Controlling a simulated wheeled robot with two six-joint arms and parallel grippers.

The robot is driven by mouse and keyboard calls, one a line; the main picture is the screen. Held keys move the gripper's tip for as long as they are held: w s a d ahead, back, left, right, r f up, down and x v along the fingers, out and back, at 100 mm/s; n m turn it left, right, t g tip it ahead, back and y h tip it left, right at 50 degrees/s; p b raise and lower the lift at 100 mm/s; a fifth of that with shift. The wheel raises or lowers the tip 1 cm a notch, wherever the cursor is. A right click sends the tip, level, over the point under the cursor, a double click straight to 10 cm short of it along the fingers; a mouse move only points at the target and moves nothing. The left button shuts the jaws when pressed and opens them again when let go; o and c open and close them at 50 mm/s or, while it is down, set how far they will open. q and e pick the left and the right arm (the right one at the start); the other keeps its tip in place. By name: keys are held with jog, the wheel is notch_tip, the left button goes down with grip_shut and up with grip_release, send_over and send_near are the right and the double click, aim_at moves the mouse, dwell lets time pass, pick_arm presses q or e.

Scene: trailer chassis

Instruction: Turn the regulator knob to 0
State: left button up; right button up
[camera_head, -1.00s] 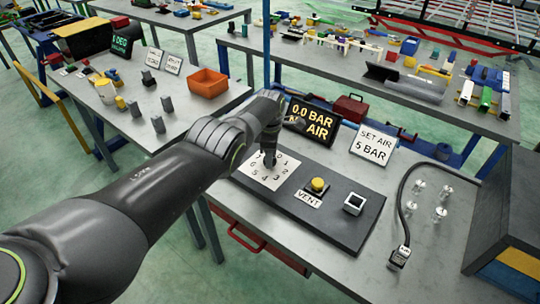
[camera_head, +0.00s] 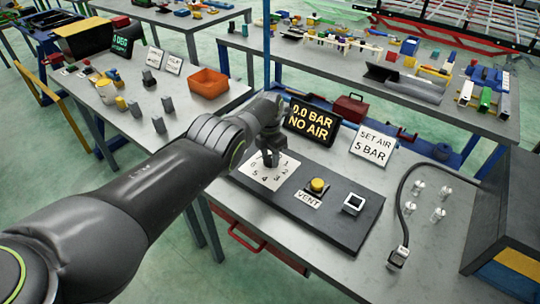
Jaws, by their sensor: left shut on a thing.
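The regulator knob stands on a white dial plate (camera_head: 258,178) with printed numbers, at the left end of a dark panel (camera_head: 335,223). My left gripper (camera_head: 270,158) points down over the dial and is shut on the knob; the fingers and wrist hide most of the knob, so its pointing direction cannot be told. A display (camera_head: 312,121) behind the panel reads "0.0 BAR NO AIR". A white sign (camera_head: 374,145) beside it reads "SET AIR 5 BAR". My right gripper is not in view.
On the panel are a yellow button (camera_head: 317,186) with a VENT label (camera_head: 307,199) and a white-framed square socket (camera_head: 353,204). A black hose (camera_head: 401,215) and several small clear fittings lie to the right. A dark box (camera_head: 510,215) stands at the right edge.

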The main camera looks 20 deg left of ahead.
pick_arm(q)
jog(key=shift+w+r+n, duration=0.1)
jog(key=shift+n, duration=0.4)
jog(key=o, duration=1)
